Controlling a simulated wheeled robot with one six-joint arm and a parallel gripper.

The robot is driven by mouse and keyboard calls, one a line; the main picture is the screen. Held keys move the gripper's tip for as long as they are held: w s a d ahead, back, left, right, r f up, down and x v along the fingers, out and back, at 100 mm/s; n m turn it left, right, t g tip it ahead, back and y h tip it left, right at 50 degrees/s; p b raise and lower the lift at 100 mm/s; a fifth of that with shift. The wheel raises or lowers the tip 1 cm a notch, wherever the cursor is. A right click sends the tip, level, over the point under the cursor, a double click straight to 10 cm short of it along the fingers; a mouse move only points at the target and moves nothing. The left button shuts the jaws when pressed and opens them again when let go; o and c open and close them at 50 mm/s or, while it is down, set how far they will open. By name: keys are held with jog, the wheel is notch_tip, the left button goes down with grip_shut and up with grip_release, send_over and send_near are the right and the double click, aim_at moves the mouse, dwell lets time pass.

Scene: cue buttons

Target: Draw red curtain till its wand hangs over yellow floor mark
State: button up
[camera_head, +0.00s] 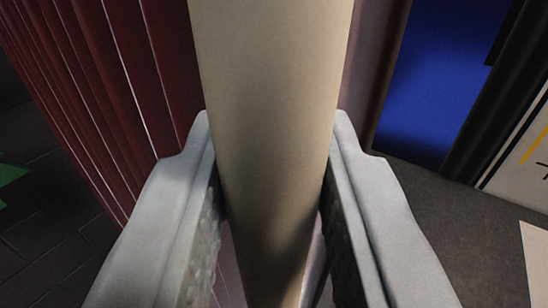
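A thick beige wand (265,120) runs down the middle of the view, close to the camera, and narrows toward the bottom. My gripper (272,190) has one grey finger on each side of the wand, and both inner pads press against it. The red curtain (110,80) hangs in dark red folds behind the wand to the left. The wand hides part of the curtain and the floor behind it. No yellow floor mark is in view.
A green patch (12,180) lies on the dark tiled floor at the left edge. A bright blue panel (435,85) with a dark edge stands at the right. A white board (520,160) with a yellow stripe is at the far right.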

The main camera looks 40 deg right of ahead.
jog(key=o, duration=0.3)
jog(key=shift+o, duration=0.2)
jog(key=v, duration=1.7)
jog(key=shift+s+a, duration=0.15)
jog(key=s+a+f+n+t+y, duration=0.1)
jog(key=s+a+n+y, duration=0.2)
jog(key=s+a, duration=0.7)
jog(key=s+a+f+n+t+y, duration=0.1)
jog(key=s+a+f+n+y, duration=0.1)
jog(key=s+a+n+y, duration=0.2)
jog(key=s+a+y, duration=0.1)
jog(key=s+a, duration=0.2)
jog(key=a, duration=0.3)
jog(key=s+a+y, duration=0.2)
jog(key=s+a, duration=0.2)
jog(key=a, duration=0.2)
jog(key=shift+t+y, duration=0.3)
jog(key=shift+t, duration=0.1)
